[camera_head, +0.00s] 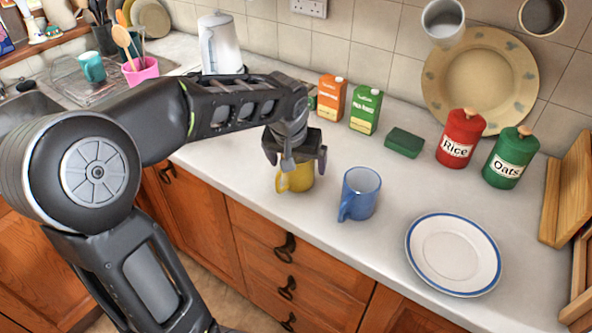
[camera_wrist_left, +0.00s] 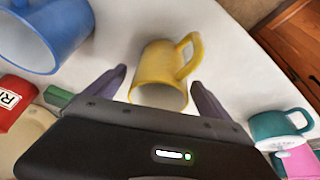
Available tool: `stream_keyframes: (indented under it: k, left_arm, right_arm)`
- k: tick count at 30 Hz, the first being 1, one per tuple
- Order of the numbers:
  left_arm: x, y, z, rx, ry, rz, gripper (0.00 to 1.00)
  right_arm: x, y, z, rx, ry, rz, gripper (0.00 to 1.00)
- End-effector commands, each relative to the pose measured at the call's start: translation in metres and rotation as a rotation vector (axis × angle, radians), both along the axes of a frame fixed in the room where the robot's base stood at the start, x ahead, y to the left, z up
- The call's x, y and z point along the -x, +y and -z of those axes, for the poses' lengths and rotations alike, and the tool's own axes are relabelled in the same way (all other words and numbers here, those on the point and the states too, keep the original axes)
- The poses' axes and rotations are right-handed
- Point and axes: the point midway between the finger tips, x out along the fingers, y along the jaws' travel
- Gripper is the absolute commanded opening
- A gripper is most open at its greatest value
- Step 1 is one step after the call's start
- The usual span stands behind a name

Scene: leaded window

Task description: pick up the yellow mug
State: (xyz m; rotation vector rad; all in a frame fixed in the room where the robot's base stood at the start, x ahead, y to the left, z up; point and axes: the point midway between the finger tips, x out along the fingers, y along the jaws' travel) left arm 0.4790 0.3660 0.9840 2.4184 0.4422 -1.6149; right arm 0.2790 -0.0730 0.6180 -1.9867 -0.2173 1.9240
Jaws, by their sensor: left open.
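The yellow mug (camera_head: 297,180) stands on the white counter near its front edge, partly hidden behind my left gripper in the head view. My left gripper (camera_head: 297,161) is just above the mug, pointing down. In the left wrist view the yellow mug (camera_wrist_left: 160,80) lies between and just beyond the two open fingertips of my left gripper (camera_wrist_left: 160,82), its handle toward the upper right. The fingers are apart and nothing is held. My right gripper is not in view.
A blue mug (camera_head: 360,193) stands close to the right of the yellow mug. A rimmed plate (camera_head: 453,254) lies further right. Cartons (camera_head: 366,110), a green sponge (camera_head: 404,142), and rice (camera_head: 461,138) and oats (camera_head: 510,157) canisters stand behind. Counter between them is clear.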

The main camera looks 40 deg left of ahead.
Motion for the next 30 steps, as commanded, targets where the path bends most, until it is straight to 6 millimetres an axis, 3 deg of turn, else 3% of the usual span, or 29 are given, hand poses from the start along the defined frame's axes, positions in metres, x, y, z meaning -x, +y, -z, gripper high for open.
stream_keyframes:
  k: [8,26,30]
  left_arm:
    - [-0.012,0.005,0.032,0.001,0.002,-0.001,0.93]
    - [-0.013,0.006,0.033,0.000,0.000,0.000,0.93]
    - [-0.013,0.006,0.033,0.000,0.000,0.000,0.82]
  right_arm:
    - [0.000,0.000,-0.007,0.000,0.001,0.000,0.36]
    - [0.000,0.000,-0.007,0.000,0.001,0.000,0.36]
    - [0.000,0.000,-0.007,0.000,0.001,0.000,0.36]
